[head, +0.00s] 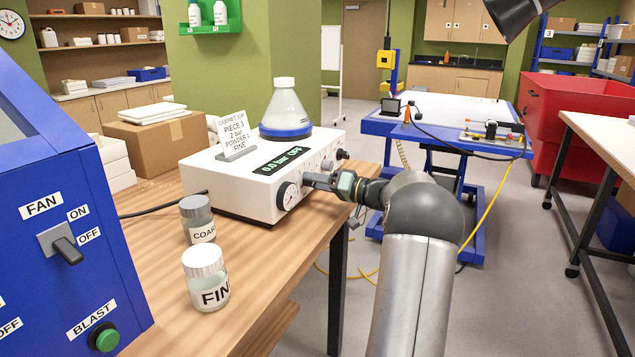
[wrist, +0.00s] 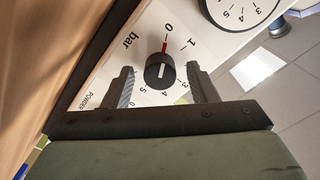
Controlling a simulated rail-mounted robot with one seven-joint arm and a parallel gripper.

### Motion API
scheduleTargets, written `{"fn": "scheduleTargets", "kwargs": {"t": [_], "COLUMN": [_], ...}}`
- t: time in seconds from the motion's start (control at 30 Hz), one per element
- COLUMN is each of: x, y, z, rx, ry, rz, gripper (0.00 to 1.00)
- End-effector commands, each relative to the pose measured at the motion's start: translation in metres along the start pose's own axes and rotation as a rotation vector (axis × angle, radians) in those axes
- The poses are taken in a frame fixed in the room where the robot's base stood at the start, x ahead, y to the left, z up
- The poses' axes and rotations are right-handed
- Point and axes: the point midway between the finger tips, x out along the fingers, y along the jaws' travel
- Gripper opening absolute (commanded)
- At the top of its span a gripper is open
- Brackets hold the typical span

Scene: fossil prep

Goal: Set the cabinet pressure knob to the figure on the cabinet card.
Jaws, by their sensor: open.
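The white cabinet unit (head: 250,180) stands on the wooden bench, its display reading "0.0 bar OFF". The cabinet card (head: 233,133) leans on top; its small print seems to read piece 3, 2 bar, powder 1, fine. In the wrist view the black pressure knob (wrist: 160,72) sits on a white dial marked in bar, with a red mark at its edge toward 0. My gripper (wrist: 160,76) is open, with one finger on each side of the knob; I cannot tell whether they touch it.
A round gauge (head: 288,195) is on the front panel beside my gripper. A powder flask (head: 285,108) stands on the unit. Jars marked COAR… (head: 197,222) and FINE (head: 206,280) stand in front. A blue blast cabinet (head: 60,210) fills the left.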

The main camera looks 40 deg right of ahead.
Motion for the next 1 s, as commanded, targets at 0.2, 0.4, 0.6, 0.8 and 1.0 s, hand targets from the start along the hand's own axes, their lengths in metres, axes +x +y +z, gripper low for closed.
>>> {"fn": "scheduleTargets", "kwargs": {"t": [0.2,0.4,0.6,0.8,1.0], "x": [0.0015,0.0013,0.0011,0.0008,0.0006], "y": [0.0,0.0,0.0,0.0003,0.0004], "z": [0.0001,0.0001,0.0002,0.0004,0.0007], "rx": [0.0,0.0,0.003,0.042,0.153], "ry": [0.0,0.0,0.0,0.0,-0.001], "rz": [0.0,0.0,0.0,0.0,0.0], "gripper": [0.53,0.14,0.08,0.08,0.08]}}
